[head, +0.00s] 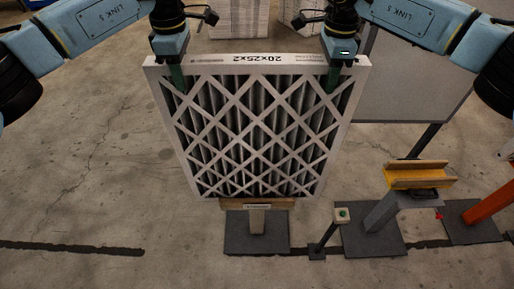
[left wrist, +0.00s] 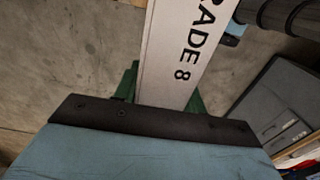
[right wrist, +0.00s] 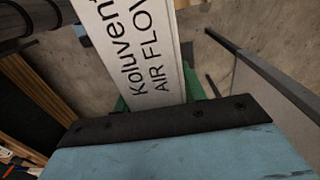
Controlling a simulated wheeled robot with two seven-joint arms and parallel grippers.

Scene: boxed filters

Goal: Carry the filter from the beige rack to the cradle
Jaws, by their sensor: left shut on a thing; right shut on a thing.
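The filter (head: 258,125), a large pleated panel with a white frame and diagonal lattice, stands upright in front of me in the head view. My left gripper (head: 178,77) is shut on its top edge near the left corner. My right gripper (head: 333,77) is shut on the same edge near the right corner. The printed frame also shows between the green fingers in the left wrist view (left wrist: 178,60) and right wrist view (right wrist: 143,60). The beige rack (head: 280,203) is directly below the filter's lower edge, partly hidden; I cannot tell whether they touch.
A yellow cradle-like holder (head: 420,178) stands on a grey post and dark base plate at right. A short post with a green button (head: 342,214) is between it and the rack. An orange post (head: 490,205) is further right. A grey panel (head: 410,85) stands behind. Floor at left is clear.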

